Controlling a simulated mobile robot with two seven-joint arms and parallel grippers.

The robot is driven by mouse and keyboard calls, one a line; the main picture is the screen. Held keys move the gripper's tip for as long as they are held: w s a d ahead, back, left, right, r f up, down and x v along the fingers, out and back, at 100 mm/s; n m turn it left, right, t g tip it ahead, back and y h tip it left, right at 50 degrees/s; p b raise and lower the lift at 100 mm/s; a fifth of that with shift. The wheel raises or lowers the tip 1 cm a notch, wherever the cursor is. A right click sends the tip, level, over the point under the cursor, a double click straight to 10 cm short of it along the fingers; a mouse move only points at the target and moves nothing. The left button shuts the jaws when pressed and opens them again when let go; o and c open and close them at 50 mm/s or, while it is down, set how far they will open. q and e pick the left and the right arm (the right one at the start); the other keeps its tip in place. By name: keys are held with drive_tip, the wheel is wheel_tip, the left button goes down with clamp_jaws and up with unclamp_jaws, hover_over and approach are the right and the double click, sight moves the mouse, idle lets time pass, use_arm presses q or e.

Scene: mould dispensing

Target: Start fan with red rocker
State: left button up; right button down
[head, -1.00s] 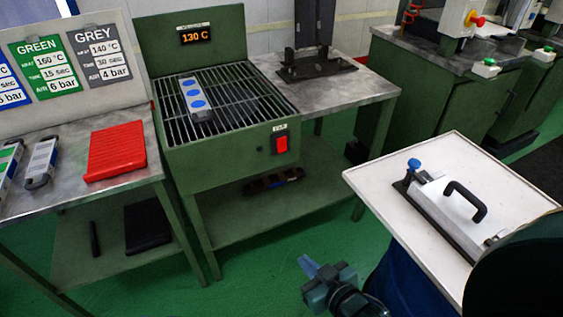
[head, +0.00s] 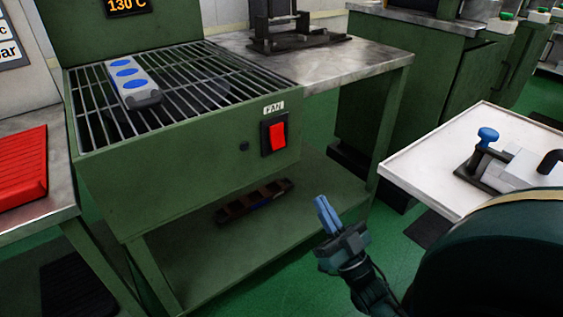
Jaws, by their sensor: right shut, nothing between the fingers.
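The red rocker (head: 278,137) sits in a black frame on the front panel of the green fan box (head: 190,175), under a label reading FAN. My right gripper (head: 322,205) is shut and empty, with its blue fingers pointing up. In the picture it is below and to the right of the rocker, clearly apart from it. The fan itself shows only as a dark shape (head: 190,95) under the grille bars. My left gripper is not in view.
A grey mould with blue ovals (head: 132,83) lies on the grille (head: 215,75). A white tray table (head: 425,175) with a clamp device (head: 488,160) stands at right. A red ribbed mat (head: 22,165) lies at left. A dark mould (head: 253,200) lies on the lower shelf. Space before the rocker is clear.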

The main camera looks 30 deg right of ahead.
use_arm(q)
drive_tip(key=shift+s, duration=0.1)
use_arm(e)
drive_tip(key=shift+s, duration=0.1)
drive_tip(key=shift+r, duration=0.1)
approach(279, 141)
wheel_tip(279, 141, up, 4)
drive_tip(key=w, duration=0.1)
drive_tip(key=shift+w+a+f+b, duration=0.1)
drive_tip(key=shift+w+f+b, duration=0.1)
drive_tip(key=shift+w+b, duration=0.85)
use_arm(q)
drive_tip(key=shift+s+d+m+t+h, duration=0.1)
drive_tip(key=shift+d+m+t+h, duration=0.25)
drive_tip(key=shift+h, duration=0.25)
use_arm(e)
drive_tip(key=shift+w, duration=0.7)
